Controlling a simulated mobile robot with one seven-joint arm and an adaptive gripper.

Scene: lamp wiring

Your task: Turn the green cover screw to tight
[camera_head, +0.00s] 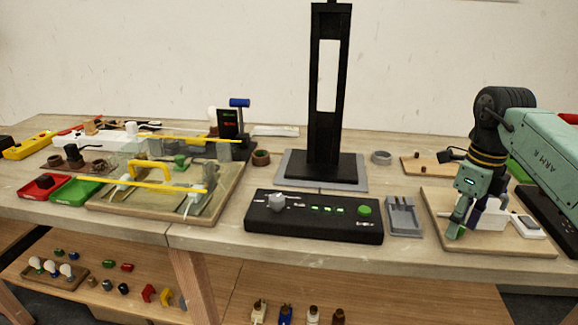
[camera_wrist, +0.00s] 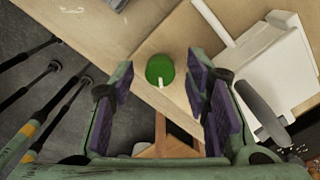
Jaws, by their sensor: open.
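The green cover screw (camera_wrist: 160,68) is a round green cap with a pale mark across it. In the wrist view it lies at the board's edge, between and slightly beyond my fingertips. My gripper (camera_wrist: 160,84) is open, with one purple-padded finger on each side of the screw and visible gaps to it. I cannot tell how tight the screw is.
A white housing (camera_wrist: 278,75) stands close on the right of my gripper in the wrist view. The wooden board (camera_head: 510,244) lies near the table's front edge. A grey tray (camera_head: 404,230) and a black control panel (camera_head: 312,230) with a green button stand to its left.

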